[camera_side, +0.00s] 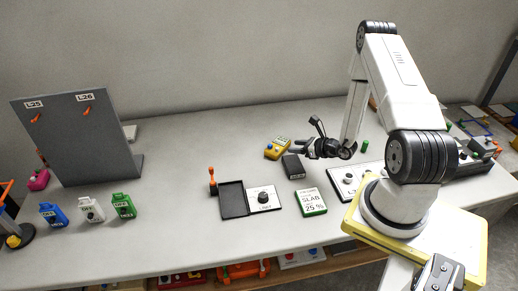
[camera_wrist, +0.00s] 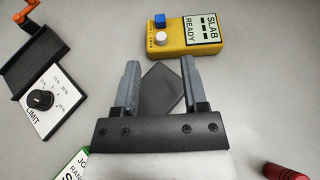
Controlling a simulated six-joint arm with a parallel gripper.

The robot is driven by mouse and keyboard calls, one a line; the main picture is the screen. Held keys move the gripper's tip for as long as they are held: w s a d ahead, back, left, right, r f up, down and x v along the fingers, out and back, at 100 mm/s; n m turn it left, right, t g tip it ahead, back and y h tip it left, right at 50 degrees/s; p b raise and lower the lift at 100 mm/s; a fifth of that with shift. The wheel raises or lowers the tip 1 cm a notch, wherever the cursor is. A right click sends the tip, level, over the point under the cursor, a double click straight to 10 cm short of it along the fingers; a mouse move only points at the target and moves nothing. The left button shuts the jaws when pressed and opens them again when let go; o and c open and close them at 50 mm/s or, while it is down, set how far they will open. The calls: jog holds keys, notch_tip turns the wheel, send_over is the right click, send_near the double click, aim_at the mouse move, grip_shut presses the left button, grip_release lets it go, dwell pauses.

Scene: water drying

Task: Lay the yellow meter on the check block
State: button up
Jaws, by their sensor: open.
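The yellow meter (camera_side: 277,150) lies on the table to the left of my gripper. In the wrist view the yellow meter (camera_wrist: 178,41) lies beyond the fingertips, with a blue button, a white button and a display reading SLAB READY. A plain dark block (camera_side: 293,166), probably the check block, sits just in front of the meter. In the wrist view the dark block (camera_wrist: 162,88) shows between and below the fingers. My gripper (camera_side: 308,150) is open and empty; its two fingers (camera_wrist: 160,84) are apart in the wrist view. I cannot tell its exact height above the block.
A black tray (camera_side: 233,201) with a LIMIT dial panel (camera_side: 264,198) and an orange lever (camera_side: 212,181) stands left. A green SLAB 25% card (camera_side: 311,203) lies in front. A red cylinder (camera_wrist: 286,172) shows at lower right. A grey board (camera_side: 80,138) stands far left.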

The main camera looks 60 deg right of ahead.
jog(key=shift+v, duration=1.35)
